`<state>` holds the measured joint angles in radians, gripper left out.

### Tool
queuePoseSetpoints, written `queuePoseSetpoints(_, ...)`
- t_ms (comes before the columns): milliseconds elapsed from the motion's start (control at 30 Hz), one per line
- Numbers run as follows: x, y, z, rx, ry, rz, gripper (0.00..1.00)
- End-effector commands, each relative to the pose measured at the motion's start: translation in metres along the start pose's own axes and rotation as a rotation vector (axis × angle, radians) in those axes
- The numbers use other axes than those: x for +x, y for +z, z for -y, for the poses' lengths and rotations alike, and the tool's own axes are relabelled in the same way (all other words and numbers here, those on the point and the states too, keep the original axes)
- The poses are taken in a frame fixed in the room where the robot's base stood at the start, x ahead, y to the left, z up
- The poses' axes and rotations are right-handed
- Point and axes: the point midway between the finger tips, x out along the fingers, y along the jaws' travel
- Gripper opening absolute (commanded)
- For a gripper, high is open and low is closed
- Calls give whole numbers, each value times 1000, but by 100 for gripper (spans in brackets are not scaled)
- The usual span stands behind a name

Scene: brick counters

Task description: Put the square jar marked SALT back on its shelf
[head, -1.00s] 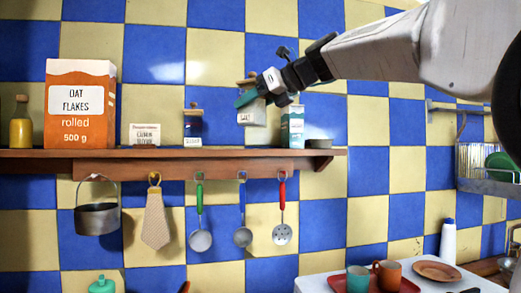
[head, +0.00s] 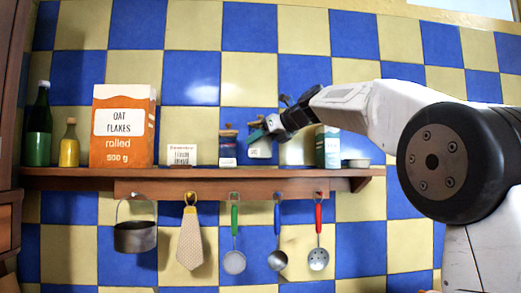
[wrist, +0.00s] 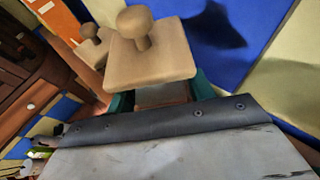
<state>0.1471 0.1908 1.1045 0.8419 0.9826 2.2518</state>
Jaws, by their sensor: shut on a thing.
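A pale square jar (head: 260,151) with a wooden lid is in my gripper (head: 258,134), whose teal fingers are shut on it. Its label is too small to read now. In the head view it is upright, at or just above the wooden shelf (head: 200,183); I cannot tell if its base touches.
An oat flakes box (head: 122,127), a small white box (head: 181,155) and two bottles (head: 39,130) stand along the shelf's left part. A low grey dish (head: 358,163) is at its right end. A pot and utensils hang below.

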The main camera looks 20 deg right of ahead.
Motion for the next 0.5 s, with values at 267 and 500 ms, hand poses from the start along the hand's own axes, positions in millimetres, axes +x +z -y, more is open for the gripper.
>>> queuePoseSetpoints(267, 9, -26, -1, 0, -1, 1, 19)
queuePoseSetpoints(500, 9, -26, -1, 0, -1, 1, 19)
